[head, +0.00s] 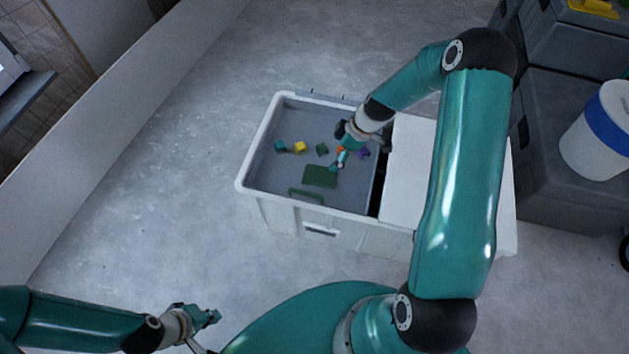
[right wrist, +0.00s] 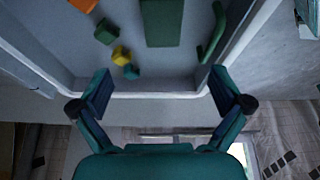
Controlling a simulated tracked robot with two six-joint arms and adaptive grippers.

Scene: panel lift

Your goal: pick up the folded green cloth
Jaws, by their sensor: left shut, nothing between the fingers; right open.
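The folded green cloth (head: 319,176) lies flat on the floor of the grey bin, near its front side. It also shows at the top of the right wrist view (right wrist: 162,22). My right gripper (head: 340,147) is open and empty, over the right part of the bin in the head view. In the right wrist view its spread fingers (right wrist: 160,95) are apart from the cloth, with the bin's rim between them. My left gripper (head: 211,317) is shut and empty, low at the left, well away from the bin.
The bin (head: 257,150) has raised pale walls. Several small cubes, including a yellow one (head: 300,147) and a purple one (head: 363,153), lie behind the cloth. A green handle-like bar (head: 306,194) is in front of it. A white panel (head: 409,170) covers the bin's right side.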

